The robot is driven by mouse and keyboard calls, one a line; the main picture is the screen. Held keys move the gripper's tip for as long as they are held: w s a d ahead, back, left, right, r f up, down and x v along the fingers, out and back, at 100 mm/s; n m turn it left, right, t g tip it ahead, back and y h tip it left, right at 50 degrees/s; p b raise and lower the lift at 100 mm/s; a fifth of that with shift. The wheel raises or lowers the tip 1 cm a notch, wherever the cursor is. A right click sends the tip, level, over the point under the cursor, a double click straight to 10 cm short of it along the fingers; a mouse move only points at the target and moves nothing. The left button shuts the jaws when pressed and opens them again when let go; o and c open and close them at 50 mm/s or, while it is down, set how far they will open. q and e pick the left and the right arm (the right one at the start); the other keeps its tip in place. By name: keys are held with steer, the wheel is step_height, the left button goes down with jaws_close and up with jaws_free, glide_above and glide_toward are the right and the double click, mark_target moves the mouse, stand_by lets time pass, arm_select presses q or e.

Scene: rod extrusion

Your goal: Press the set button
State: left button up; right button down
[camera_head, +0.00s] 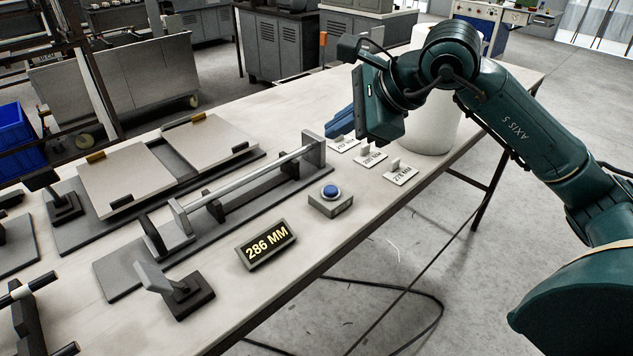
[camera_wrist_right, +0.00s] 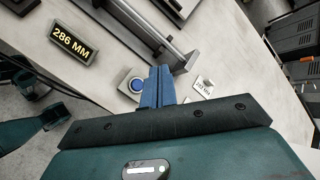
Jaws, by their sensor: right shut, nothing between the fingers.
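The set button is most likely the round blue button (camera_head: 330,191) on a small grey box (camera_head: 331,207) on the table. It also shows in the right wrist view (camera_wrist_right: 137,85), just left of my fingertips. My right gripper (camera_head: 338,123) is shut, its blue fingers together and empty. It is above the table, behind and slightly right of the button in the head view, apart from it. In the right wrist view the shut fingers (camera_wrist_right: 158,84) partly cover the button box. A display (camera_head: 266,244) reads 286 MM and stands left of the box. My left gripper is out of view.
A measuring fixture with a metal rod (camera_head: 252,175) lies left of the button. Small label cards (camera_head: 400,176) stand near the right table edge, beside a white cylinder (camera_head: 432,128). A grey lever (camera_head: 176,290) stands at the front. The table (camera_head: 345,235) is bare around the button box.

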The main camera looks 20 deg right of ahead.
mark_target(331, 191)
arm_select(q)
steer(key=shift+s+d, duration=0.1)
arm_select(e)
steer(key=shift+s, duration=0.1)
